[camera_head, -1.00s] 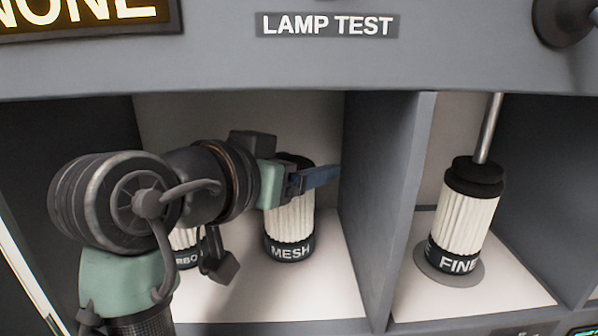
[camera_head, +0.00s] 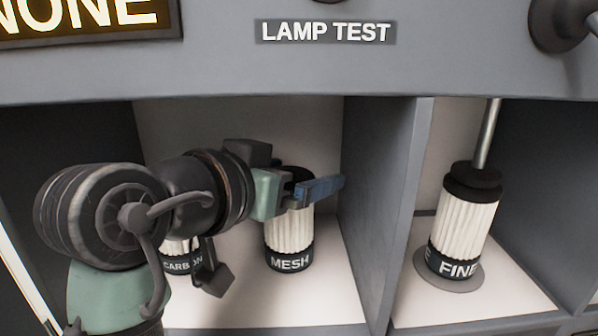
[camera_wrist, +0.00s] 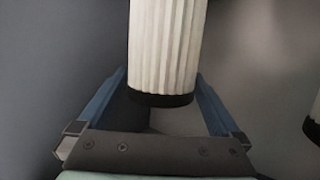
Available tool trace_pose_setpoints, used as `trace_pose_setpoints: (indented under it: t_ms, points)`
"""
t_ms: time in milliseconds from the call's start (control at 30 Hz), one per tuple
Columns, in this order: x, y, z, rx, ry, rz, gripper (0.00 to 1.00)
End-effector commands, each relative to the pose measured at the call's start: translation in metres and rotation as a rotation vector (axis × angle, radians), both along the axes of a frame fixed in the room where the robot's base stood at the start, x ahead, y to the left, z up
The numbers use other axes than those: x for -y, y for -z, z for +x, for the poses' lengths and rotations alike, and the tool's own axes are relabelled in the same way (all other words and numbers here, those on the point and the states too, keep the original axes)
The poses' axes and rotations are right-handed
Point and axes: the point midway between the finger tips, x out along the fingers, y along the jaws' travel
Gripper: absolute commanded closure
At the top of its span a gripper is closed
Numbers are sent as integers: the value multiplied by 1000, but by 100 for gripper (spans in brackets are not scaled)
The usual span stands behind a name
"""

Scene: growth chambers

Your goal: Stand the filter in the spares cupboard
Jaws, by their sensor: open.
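Three white pleated filters with black ends stand in the open compartments. The MESH filter (camera_head: 289,228) and the CARBON filter (camera_head: 181,257) are in the left compartment, CARBON partly hidden by my arm. The FINE filter (camera_head: 466,220) stands in the right compartment on a round grey plate, with a metal rod above its top. My gripper (camera_head: 318,188) is open, its blue fingers at the upper part of the MESH filter, hiding some of its top. In the wrist view, a pleated filter (camera_wrist: 165,45) shows between the open fingers; its label is not visible there. Contact cannot be told.
A grey upright divider (camera_head: 400,215) separates the two compartments. A panel with a LAMP TEST label (camera_head: 326,32) overhangs them. The dark end of another filter (camera_wrist: 314,125) shows at the wrist view's right edge. The left compartment's front floor is clear.

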Motion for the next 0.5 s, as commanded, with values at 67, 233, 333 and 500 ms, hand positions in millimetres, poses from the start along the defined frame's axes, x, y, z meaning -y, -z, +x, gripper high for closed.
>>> trace_pose_setpoints:
  t_ms: [67,233,333,500]
  points:
    - [-10,-6,-11,2,-6,-1,0]
    - [-30,-18,-42,3,-7,1,0]
    - [-41,-23,-58,3,-6,0,0]
    - [-55,-30,-79,2,-5,-1,0]
